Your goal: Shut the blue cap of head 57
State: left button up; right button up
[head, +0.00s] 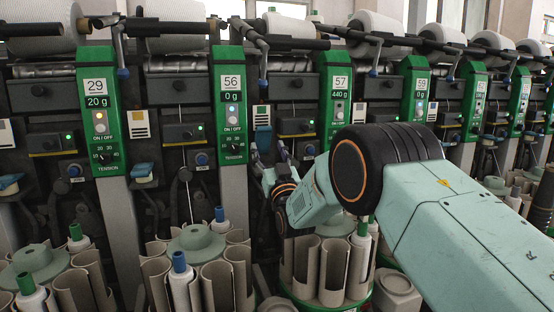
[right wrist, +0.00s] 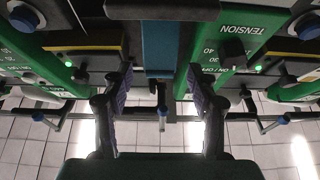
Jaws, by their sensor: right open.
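The blue cap of head 57 (head: 262,138) stands raised, higher than the neighbouring caps, just left of the green panel marked 57 (head: 338,100). In the right wrist view the blue cap (right wrist: 160,45) shows as a blue strip in the middle, beyond the fingers. My right gripper (head: 268,152) is open just below and in front of the cap. Its two fingers stand apart on either side of the strip in the wrist view (right wrist: 160,75), with nothing gripped between them. Whether a finger touches the cap cannot be told. My left gripper is not in view.
Left of panel 56 (head: 231,100), a neighbouring blue cap (head: 143,171) sits lower. Carousels of grey tubes, with bobbins (head: 182,280), stand below. Metal yarn arms (head: 262,55) reach out in front of the panels. The tiled floor (right wrist: 140,138) shows in the wrist view.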

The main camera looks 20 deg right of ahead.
jog(key=s, duration=1.4)
jog(key=shift+s+f, duration=0.2)
jog(key=shift+f, duration=0.15)
